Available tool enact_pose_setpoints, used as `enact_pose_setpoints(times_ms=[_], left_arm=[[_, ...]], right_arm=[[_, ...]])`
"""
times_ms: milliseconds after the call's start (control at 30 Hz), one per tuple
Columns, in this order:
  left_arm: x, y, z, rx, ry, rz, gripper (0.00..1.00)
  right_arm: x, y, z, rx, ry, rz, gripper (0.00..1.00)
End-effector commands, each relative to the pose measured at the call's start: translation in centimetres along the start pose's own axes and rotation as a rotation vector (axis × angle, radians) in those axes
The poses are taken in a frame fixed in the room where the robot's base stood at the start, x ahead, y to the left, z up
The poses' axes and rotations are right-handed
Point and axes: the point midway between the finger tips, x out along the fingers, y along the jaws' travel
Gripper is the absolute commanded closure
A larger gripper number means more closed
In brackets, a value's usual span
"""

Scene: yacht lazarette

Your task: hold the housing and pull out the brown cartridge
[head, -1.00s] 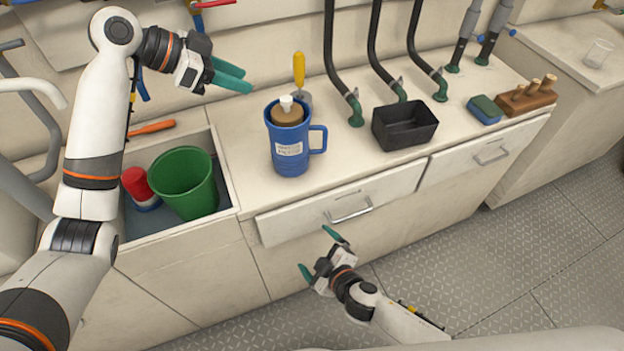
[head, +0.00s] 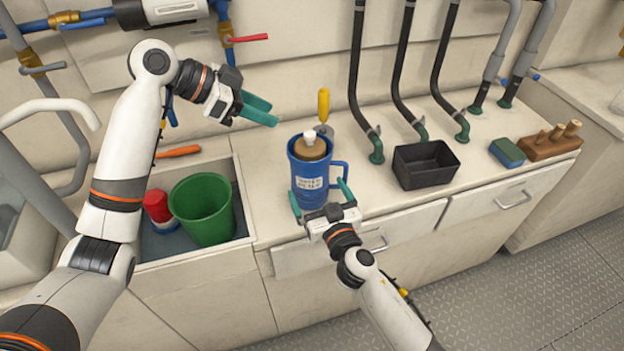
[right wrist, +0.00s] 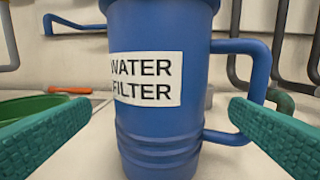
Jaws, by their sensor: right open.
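The blue housing (head: 309,180), a jug with a side handle and a "WATER FILTER" label, stands upright on the counter. The brown cartridge (head: 310,149) sits in its top, with a white knob above the rim. My right gripper (head: 320,198) is open at the housing's front, fingers towards its lower part. In the right wrist view the housing (right wrist: 160,130) stands between the two fingers, with gaps on both sides. The right finger overlaps the handle in the picture; contact cannot be told. My left gripper (head: 272,114) is empty, fingertips apart, left of and above the cartridge.
A sunken bin left of the housing holds a green bucket (head: 203,210) and a red-topped can (head: 157,207). A yellow-handled tool (head: 323,104) stands behind the housing. A black tray (head: 425,166), hoses, a sponge (head: 507,152) and a wooden block (head: 550,146) lie to the right.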

Motion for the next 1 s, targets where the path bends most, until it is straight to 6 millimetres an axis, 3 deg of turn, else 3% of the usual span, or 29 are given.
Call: enact_pose_setpoints(times_ms=[100, 300, 733, 1000], left_arm=[[0.0, 0.0, 0.0, 0.000, 0.000, 0.000, 0.64], [0.0, 0.0, 0.0, 0.000, 0.000, 0.000, 0.64], [0.0, 0.0, 0.0, 0.000, 0.000, 0.000, 0.64], [0.0, 0.0, 0.0, 0.000, 0.000, 0.000, 0.64]], right_arm=[[2.4, 0.0, 0.1, -0.001, -0.001, 0.000, 0.00], [4.8, 0.0, 0.0, 0.000, 0.000, -0.001, 0.00], [5.6, 0.0, -0.1, 0.000, 0.001, 0.000, 0.00], [5.6, 0.0, -0.1, 0.000, 0.001, 0.000, 0.44]])
